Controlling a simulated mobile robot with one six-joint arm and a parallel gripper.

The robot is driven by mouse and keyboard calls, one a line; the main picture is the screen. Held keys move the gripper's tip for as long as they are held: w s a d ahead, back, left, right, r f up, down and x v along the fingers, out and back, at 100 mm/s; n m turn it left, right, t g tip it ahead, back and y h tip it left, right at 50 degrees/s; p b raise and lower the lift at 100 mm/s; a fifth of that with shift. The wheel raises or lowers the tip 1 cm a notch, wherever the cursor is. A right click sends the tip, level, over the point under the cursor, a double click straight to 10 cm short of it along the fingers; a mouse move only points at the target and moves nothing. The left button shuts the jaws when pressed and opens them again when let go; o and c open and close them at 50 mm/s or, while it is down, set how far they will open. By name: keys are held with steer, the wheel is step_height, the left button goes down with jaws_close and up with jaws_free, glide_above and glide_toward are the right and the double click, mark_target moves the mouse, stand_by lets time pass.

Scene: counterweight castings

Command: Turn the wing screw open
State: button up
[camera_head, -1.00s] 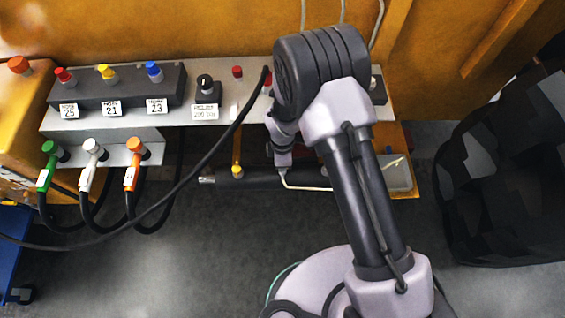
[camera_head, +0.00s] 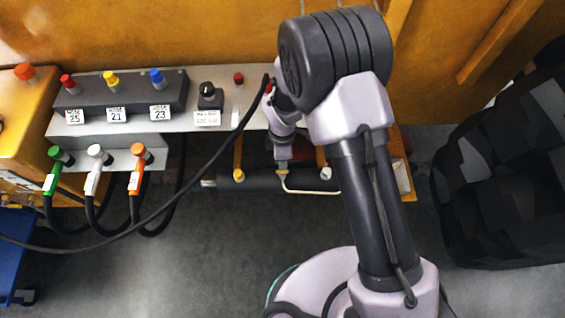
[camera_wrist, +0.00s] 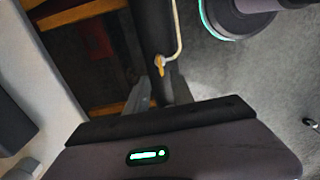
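A small yellow-brass wing screw (camera_wrist: 160,66) sits on a black cylinder (camera_wrist: 152,30) in the wrist view, where a pale bent rod meets it. In the head view the brass piece (camera_head: 283,172) shows on the horizontal black cylinder (camera_head: 262,181), just below my gripper (camera_head: 283,160). In the wrist view a grey finger (camera_wrist: 140,97) of my gripper points up toward the screw, with a small gap visible in the picture. The dark gripper body hides what lies below. I cannot tell whether the fingers are apart.
A grey ledge (camera_head: 225,122) carries a dark block with red, yellow and blue knobs, and a black switch (camera_head: 209,97). Green, white and orange hose couplings (camera_head: 96,155) hang at left. A black cable crosses near my arm. Yellow straps hold the cylinder. A dark faceted bulk (camera_head: 500,185) stands right.

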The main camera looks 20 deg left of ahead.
step_height(320, 180, up, 10)
steer(key=p, duration=0.2)
